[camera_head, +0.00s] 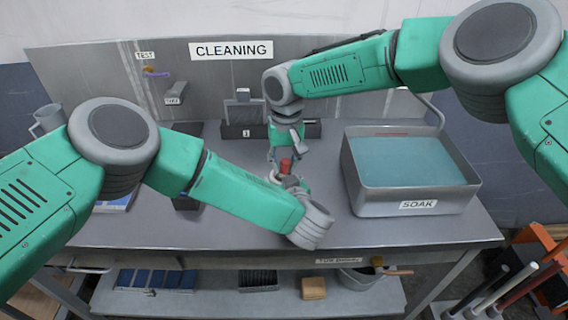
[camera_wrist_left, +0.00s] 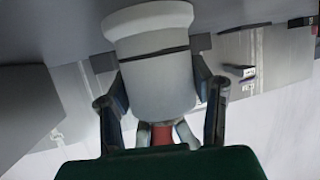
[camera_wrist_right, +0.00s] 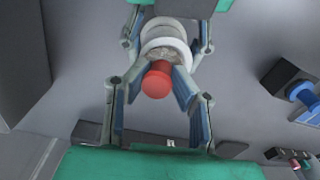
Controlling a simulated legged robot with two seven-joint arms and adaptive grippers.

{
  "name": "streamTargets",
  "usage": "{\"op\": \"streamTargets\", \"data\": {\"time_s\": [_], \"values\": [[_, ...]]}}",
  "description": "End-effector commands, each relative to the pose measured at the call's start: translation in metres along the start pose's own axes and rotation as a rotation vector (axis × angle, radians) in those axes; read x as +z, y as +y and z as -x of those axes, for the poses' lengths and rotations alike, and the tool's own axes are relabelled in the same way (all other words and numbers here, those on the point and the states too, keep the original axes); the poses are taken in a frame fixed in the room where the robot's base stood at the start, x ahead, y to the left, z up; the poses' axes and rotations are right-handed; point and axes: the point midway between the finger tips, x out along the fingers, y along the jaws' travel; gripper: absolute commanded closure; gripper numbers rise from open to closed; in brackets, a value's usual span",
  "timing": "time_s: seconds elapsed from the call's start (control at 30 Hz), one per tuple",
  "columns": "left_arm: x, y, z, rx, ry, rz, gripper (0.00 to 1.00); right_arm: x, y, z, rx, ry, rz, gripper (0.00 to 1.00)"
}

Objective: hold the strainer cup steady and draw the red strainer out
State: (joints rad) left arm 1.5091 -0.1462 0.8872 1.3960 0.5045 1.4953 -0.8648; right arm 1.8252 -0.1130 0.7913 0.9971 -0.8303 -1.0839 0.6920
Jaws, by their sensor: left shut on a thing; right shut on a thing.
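The pale strainer cup (camera_wrist_left: 158,80) is between the fingers of my left gripper (camera_wrist_left: 160,88), which is shut on it. In the head view the cup (camera_head: 275,177) is mostly hidden by my left gripper (camera_head: 288,182). The red strainer (camera_wrist_right: 157,80) shows as a red knob at the cup's mouth, with grey material inside the white rim. My right gripper (camera_wrist_right: 155,72) is shut on the strainer from above. The red part also shows in the head view (camera_head: 286,165). How deep the strainer sits in the cup cannot be told.
A grey SOAK basin (camera_head: 400,203) of bluish liquid stands to the right. A dark holder (camera_head: 240,131) is at the back, under the CLEANING sign (camera_head: 231,50). A grey jug (camera_head: 47,119) stands at the far left. The bench between cup and basin is clear.

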Motion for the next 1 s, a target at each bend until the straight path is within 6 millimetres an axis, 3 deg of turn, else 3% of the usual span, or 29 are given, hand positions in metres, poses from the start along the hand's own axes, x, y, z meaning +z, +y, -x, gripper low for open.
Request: {"op": "streamTargets", "data": {"time_s": [0.03, 1.0], "values": [[-0.001, -0.007, -0.004, -0.019, 0.004, 0.0, 0.85, -0.002, 0.009, -0.001, 0.016, 0.0, -0.006, 1.0], [0.0, -0.008, -0.004, -0.02, 0.002, -0.001, 0.85, -0.003, 0.01, 0.021, 0.017, 0.004, -0.007, 1.0]]}}
